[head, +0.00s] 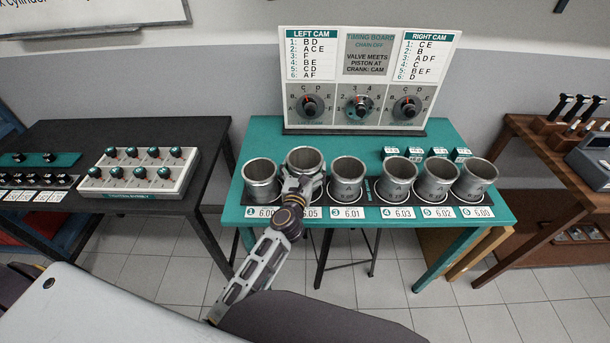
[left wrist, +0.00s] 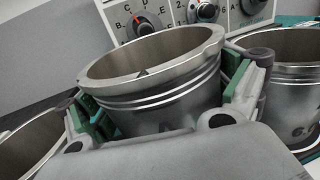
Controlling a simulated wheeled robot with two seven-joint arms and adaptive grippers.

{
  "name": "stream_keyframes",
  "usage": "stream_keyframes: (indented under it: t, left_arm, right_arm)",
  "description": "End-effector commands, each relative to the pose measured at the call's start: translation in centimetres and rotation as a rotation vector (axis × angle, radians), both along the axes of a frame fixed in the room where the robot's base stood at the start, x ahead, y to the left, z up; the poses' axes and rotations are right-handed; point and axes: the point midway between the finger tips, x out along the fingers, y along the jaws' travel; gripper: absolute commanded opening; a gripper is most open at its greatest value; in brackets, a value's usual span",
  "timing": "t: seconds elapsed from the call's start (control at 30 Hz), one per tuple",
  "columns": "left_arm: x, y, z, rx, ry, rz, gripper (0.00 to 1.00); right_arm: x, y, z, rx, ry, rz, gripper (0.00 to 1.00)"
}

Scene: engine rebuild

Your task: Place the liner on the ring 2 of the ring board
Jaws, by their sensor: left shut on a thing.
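My left gripper (head: 301,184) is shut on a grey metal liner (head: 303,158) at the second place from the left on the ring board (head: 368,198). The held liner looks slightly higher than its neighbours; its base and ring 2 are hidden by my gripper. In the left wrist view the liner (left wrist: 155,95) sits between the green finger pads, its open rim up and a small dark notch on the rim facing the camera. I cannot tell whether it touches the ring. My right gripper is not in view.
Neighbouring liners stand close by, liner 1 (head: 261,182) on the left and liner 3 (head: 346,180) on the right, with more farther right. Numbered cards line the teal table's (head: 300,246) front. The timing board (head: 362,80) rises behind. A black table (head: 130,228) stands left.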

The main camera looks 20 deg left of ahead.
Motion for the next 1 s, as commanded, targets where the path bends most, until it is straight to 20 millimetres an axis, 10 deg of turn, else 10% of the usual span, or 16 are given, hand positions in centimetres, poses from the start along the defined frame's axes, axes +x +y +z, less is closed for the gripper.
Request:
stream_keyframes:
  t: [1.0]
  left_arm:
    - [0.0,0.0,-3.7,-0.001,-0.002,-0.001,0.56]
  right_arm:
    - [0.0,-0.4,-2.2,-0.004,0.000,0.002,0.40]
